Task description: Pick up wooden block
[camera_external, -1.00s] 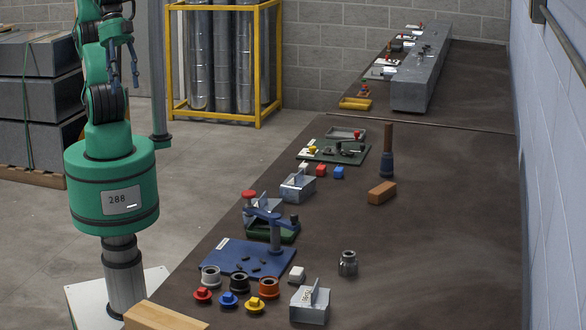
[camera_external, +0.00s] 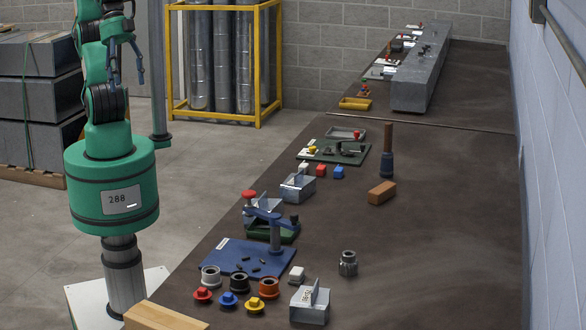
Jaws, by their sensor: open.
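A brown wooden block (camera_external: 381,192) lies flat on the dark bench, right of the middle, in front of a dark blue tool with an upright wooden handle (camera_external: 387,150). A second, lighter wooden piece (camera_external: 165,317) lies at the near left corner of the bench, partly cut off by the frame's lower edge. My gripper (camera_external: 126,74) hangs at the upper left above the floor, left of the bench and far from both wooden pieces. Its fingers are apart, with nothing seen between them.
A blue plate with a clamp (camera_external: 246,257), several coloured knobs and rings, and a metal box (camera_external: 310,304) crowd the near left bench. A green board (camera_external: 335,150) lies farther back. A wall (camera_external: 555,170) bounds the right. Bench right of the block is clear.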

